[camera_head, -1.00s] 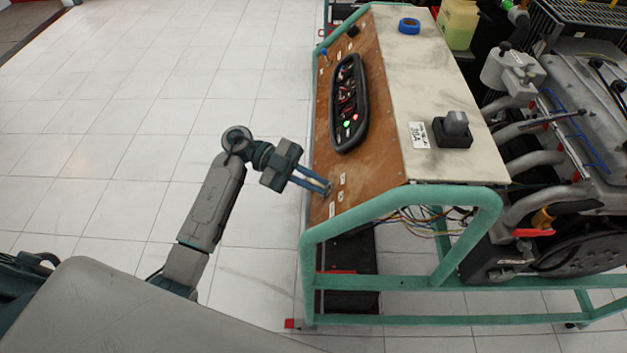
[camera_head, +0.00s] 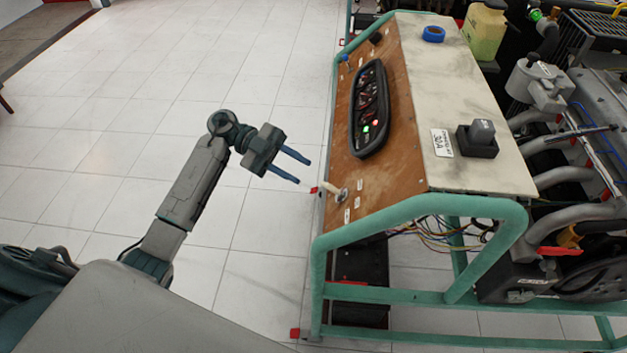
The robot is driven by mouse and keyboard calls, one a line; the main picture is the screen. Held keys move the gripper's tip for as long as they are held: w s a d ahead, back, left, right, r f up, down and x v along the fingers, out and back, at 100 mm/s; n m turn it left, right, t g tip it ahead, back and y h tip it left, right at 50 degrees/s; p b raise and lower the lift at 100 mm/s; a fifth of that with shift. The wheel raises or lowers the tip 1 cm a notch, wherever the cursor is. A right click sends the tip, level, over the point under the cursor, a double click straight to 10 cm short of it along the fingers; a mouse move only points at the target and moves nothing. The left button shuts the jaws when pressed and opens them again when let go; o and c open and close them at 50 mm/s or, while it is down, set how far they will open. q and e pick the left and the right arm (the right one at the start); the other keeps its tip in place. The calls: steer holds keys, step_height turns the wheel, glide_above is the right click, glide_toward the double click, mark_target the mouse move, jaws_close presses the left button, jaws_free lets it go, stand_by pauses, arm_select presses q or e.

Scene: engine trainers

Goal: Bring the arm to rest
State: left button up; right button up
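My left arm (camera_head: 190,185) reaches in from the lower left, bent at a dark round joint. My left gripper (camera_head: 303,171) is open and empty, its two blue fingers apart and pointing right. It is over the floor, left of the engine trainer's brown wooden panel (camera_head: 395,160). A gap separates the fingertips from a small light-coloured lever or key (camera_head: 333,190) with a red tip on the panel's lower left. My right gripper is not in view.
The trainer's green tube frame (camera_head: 420,214) stands at the right. Its panel carries a black gauge cluster (camera_head: 370,108). On its cream top lie a blue tape roll (camera_head: 433,34) and a black-and-grey switch (camera_head: 478,138). The tiled floor (camera_head: 110,125) at the left is clear.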

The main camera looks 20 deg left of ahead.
arm_select(q)
steer(key=shift+v, duration=0.95)
